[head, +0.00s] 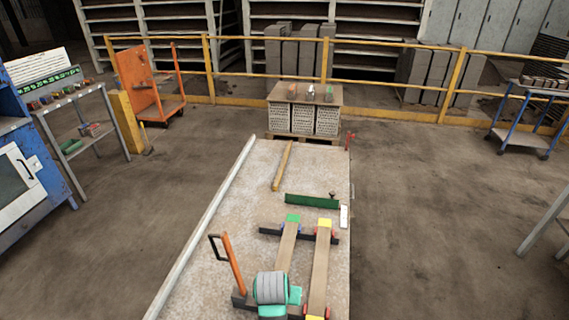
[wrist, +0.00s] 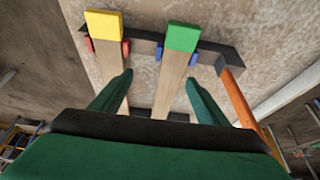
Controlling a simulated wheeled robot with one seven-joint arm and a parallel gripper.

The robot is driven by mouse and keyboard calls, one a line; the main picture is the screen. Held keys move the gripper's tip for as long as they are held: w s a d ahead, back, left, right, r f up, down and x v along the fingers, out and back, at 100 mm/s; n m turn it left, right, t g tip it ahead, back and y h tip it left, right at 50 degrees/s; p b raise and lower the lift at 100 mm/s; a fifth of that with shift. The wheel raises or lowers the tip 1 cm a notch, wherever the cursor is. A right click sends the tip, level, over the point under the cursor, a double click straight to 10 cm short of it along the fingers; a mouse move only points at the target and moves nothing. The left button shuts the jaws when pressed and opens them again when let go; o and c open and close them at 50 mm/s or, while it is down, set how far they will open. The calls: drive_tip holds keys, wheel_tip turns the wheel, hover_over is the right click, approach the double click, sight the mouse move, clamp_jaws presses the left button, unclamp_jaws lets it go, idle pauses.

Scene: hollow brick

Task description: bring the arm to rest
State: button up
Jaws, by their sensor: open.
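My gripper (wrist: 159,77) shows in the wrist view with two dark green fingers spread apart and nothing between them. It is over a frame with two wooden planks (wrist: 171,85), which have yellow and green end blocks and dark crossbars. How high the fingertips are above the planks cannot be told. In the head view, a grey and teal part of my arm (head: 270,288) is over the near left of this frame and hides part of it. The fingers cannot be made out there.
The long table (head: 215,245) bears a green strip (head: 311,201), a wooden bar (head: 283,166) and an upright orange handle (head: 233,262) close left of my arm. A pallet of hollow bricks (head: 304,118) stands beyond its far end. The floor (head: 430,220) to the right is clear.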

drive_tip(key=s+f+t, duration=0.1)
drive_tip(key=s+f, duration=0.1)
drive_tip(key=s, duration=0.3)
drive_tip(key=s+f+n+t, duration=0.1)
drive_tip(key=s+f+t, duration=0.1)
drive_tip(key=s, duration=0.4)
drive_tip(key=s+d+f+t, duration=0.1)
drive_tip(key=s+f, duration=0.3)
drive_tip(key=s, duration=0.1)
drive_tip(key=shift+s+n+t, duration=0.25)
drive_tip(key=shift+n+t, duration=0.05)
drive_tip(key=shift+t, duration=0.1)
drive_tip(key=s+r+t, duration=0.5)
drive_tip(key=s+r, duration=1.2)
drive_tip(key=s, duration=0.3)
drive_tip(key=shift+s+r+n+t+y, duration=0.2)
drive_tip(key=shift+s+n+t+y, duration=0.1)
drive_tip(key=shift+t+y, duration=0.1)
